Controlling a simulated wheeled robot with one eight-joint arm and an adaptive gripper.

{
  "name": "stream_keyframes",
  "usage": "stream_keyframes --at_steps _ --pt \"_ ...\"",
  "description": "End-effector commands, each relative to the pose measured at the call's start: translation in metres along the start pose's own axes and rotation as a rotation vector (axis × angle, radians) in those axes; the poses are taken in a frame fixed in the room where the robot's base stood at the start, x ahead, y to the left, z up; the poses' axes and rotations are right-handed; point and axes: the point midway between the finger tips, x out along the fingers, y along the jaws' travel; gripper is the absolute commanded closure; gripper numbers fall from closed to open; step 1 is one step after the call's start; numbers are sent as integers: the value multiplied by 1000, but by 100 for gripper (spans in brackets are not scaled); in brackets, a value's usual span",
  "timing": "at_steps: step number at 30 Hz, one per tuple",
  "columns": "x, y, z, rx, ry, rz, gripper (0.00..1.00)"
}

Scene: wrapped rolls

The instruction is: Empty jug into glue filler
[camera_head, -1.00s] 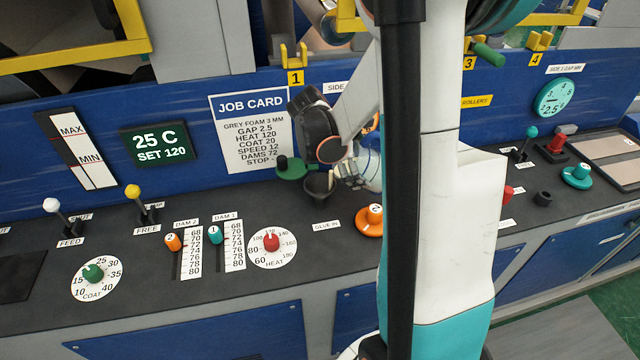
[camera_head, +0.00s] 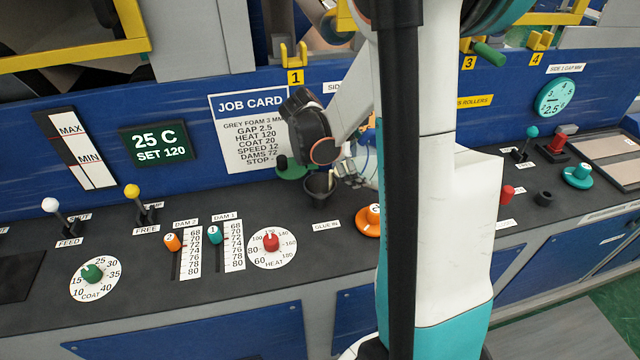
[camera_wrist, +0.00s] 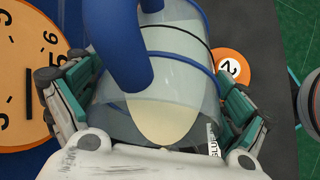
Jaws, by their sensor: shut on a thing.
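The jug (camera_wrist: 180,75) is a clear vessel with a blue handle, blue bands and cream-coloured glue inside. My gripper (camera_wrist: 150,108) is shut on it, with a finger on each side of its body. In the head view my gripper (camera_head: 352,172) is beside the black funnel-like glue filler (camera_head: 320,187), just right of its mouth. The jug is mostly hidden there behind my arm; a bit of blue shows. Its exact tilt, and whether glue is flowing, I cannot tell. A green lid (camera_head: 291,168) stands left of the filler, and a GLUE IN label (camera_head: 326,225) is in front.
An orange knob marked 2 (camera_head: 369,219) stands right of the filler, close to my arm. The red heat knob (camera_head: 271,242) and dam sliders (camera_head: 214,234) are to the left. The blue panel with the job card (camera_head: 250,130) rises behind.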

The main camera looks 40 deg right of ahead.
Motion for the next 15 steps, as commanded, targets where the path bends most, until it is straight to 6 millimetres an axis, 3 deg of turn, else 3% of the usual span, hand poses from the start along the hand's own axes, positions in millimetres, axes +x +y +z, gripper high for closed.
stream_keyframes --at_steps 15 --pt "-3 1 0 -6 -33 12 64"
